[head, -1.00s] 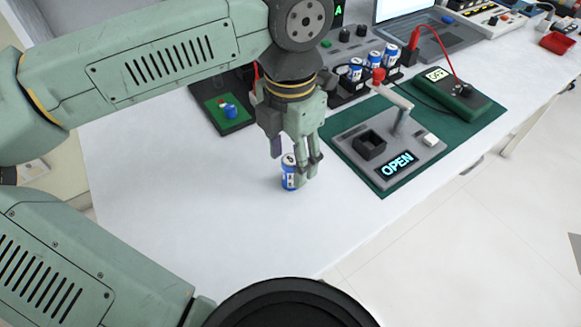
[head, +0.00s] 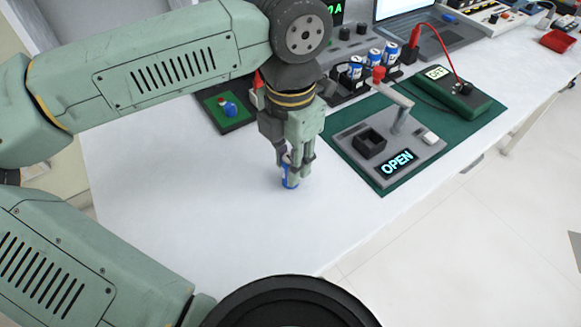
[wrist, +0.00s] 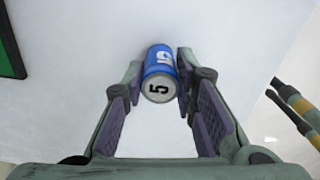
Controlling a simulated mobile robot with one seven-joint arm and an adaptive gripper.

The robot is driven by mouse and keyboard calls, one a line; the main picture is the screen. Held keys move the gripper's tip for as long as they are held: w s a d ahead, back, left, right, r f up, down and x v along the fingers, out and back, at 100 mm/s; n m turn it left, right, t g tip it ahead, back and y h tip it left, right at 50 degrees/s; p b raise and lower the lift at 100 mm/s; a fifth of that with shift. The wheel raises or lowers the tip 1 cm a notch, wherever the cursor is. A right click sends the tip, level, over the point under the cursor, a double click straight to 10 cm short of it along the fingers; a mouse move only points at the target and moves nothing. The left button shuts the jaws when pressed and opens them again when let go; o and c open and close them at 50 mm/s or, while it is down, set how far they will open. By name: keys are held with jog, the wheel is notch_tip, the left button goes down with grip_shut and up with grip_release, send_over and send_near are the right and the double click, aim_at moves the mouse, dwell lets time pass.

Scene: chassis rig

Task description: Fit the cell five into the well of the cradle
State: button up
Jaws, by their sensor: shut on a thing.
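In the head view the cell (head: 289,180) is upright on or just above the white table, partly hidden by my gripper (head: 297,168). My gripper's pads (wrist: 160,85) are shut on the cell's sides. The cradle (head: 408,163) is a grey plate to the right, with a dark square well (head: 369,143) that looks empty. Its display reads "OPEN", and a red-knobbed lever stands raised behind it.
Several similar cells (head: 374,58) stand in a black rack behind the cradle. A green meter (head: 460,92) with a red cable lies on the green mat (head: 372,182). A dark tray with a green pad (head: 228,108) is behind my gripper. The table front is clear.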

grip_shut()
jog(key=shift+r, duration=0.1)
jog(key=shift+r, duration=0.45)
notch_tip(320, 180, up, 2)
jog(key=shift+r+b, duration=0.15)
jog(key=shift+b, duration=0.15)
jog(key=s+d+r+b, duration=0.1)
jog(key=s+d+b, duration=0.1)
jog(key=s+d, duration=0.9)
jog(key=shift+d+r, duration=0.3)
jog(key=shift+d, duration=0.05)
